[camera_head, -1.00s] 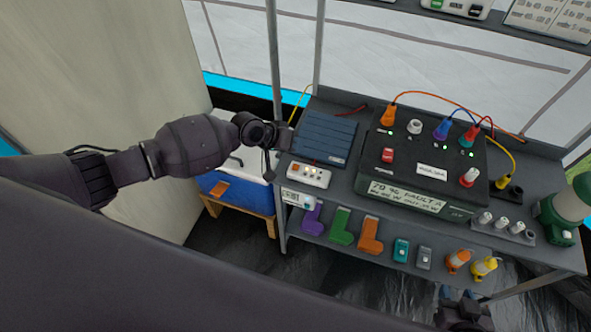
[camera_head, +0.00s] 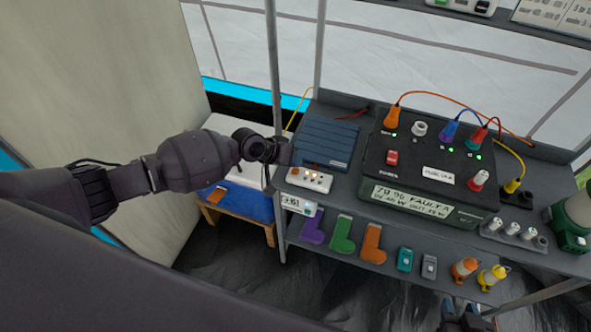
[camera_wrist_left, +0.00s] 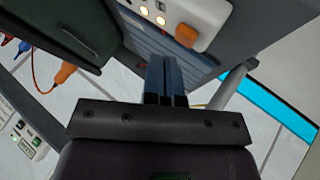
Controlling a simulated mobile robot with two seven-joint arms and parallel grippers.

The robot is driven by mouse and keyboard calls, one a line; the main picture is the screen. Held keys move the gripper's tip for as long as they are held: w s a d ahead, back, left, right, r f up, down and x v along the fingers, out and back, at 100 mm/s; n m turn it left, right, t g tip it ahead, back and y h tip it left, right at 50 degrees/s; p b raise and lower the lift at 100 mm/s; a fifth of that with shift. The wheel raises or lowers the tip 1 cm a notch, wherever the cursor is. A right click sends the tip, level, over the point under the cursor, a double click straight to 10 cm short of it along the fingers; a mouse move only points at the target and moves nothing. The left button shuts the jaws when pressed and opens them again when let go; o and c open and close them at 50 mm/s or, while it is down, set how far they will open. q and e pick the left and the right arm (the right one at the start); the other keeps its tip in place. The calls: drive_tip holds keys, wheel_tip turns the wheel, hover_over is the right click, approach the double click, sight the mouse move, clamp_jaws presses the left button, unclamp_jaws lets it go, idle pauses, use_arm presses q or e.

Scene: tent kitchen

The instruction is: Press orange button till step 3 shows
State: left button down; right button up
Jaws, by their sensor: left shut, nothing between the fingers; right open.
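The white switch box (camera_head: 318,182) sits at the left front of the grey bench, with a row of small lights on top, some lit. Its orange button (camera_wrist_left: 187,35) shows near the top of the left wrist view, beside two lit yellowish lights (camera_wrist_left: 152,15). My left gripper (camera_head: 284,158) is at the bench's left edge, just behind and left of the box. In the left wrist view its fingers (camera_wrist_left: 165,65) are shut and empty, a little below the button in the picture; contact cannot be made out. My right gripper (camera_head: 464,322) is open at the bottom edge, partly cut off.
A black unit (camera_head: 432,208) with coloured plugs and a fault label stands right of the box. A blue ribbed panel (camera_head: 327,140) lies behind the box. A lower shelf holds coloured parts. A blue and white cooler (camera_head: 250,205) stands left of the bench.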

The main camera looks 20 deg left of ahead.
drive_tip(key=shift+s+f, duration=0.15)
drive_tip(key=shift+w+r, duration=0.4)
drive_tip(key=shift+w, duration=0.15)
drive_tip(key=shift+s+f, duration=0.1)
drive_tip(key=shift+s, duration=0.1)
drive_tip(key=shift+s+f, duration=0.3)
drive_tip(key=shift+s, duration=0.05)
use_arm(q)
drive_tip(key=shift+f, duration=0.15)
use_arm(e)
drive_tip(key=shift+f, duration=0.1)
use_arm(q)
drive_tip(key=shift+f+b, duration=0.3)
drive_tip(key=shift+b, duration=0.05)
use_arm(e)
drive_tip(key=shift+w+a, duration=0.1)
drive_tip(key=shift+w, duration=0.4)
